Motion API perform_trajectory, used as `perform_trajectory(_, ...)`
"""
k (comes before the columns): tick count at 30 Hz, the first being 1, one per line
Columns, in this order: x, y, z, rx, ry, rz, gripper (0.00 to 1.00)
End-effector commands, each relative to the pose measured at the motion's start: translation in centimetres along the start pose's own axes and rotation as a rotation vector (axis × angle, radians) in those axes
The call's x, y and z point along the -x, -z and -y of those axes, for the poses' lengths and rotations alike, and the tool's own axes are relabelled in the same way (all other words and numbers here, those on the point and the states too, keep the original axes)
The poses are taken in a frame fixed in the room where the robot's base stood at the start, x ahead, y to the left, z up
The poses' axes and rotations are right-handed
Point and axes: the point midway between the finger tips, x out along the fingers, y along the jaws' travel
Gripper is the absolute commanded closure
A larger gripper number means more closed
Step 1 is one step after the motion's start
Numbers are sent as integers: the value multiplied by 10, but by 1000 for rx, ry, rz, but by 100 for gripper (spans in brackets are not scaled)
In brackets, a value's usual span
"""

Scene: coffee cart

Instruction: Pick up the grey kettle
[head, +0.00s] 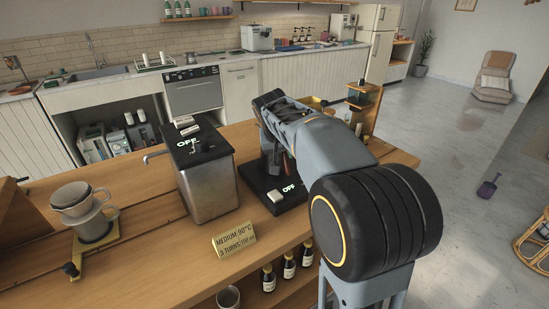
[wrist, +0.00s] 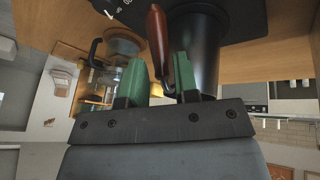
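The grey kettle (wrist: 207,48) shows in the wrist view as a dark body with a reddish-brown handle (wrist: 157,38), standing on a black base. My gripper (wrist: 160,78) has two green fingers spread apart, one on each side of the handle's line. The handle's lower end and thin metal bracket lie in the gap, and no finger visibly closes on it. In the head view my arm hides most of the kettle, and the black base (head: 283,203) marked OFF shows beneath it.
A metal boiler (head: 207,180) marked OFF stands left of the base. A sign (head: 234,239) stands at the counter's front edge. A dripper (head: 75,200) on a stand is at the far left. A wooden grinder (head: 364,108) stands behind my arm. Bottles (head: 289,265) sit on the shelf below.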

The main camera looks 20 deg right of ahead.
Motion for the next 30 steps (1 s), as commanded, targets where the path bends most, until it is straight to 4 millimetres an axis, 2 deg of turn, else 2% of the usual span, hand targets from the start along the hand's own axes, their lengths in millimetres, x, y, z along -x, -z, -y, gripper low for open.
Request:
perform_trajectory(3,-18,0,-1,0,-2,5,72)
perform_trajectory(9,-41,1,-2,0,-1,3,72)
perform_trajectory(20,-48,2,-1,1,0,1,72)
perform_trajectory(29,-48,2,-1,1,0,1,99)
perform_trajectory(30,-48,2,-1,1,0,1,100)
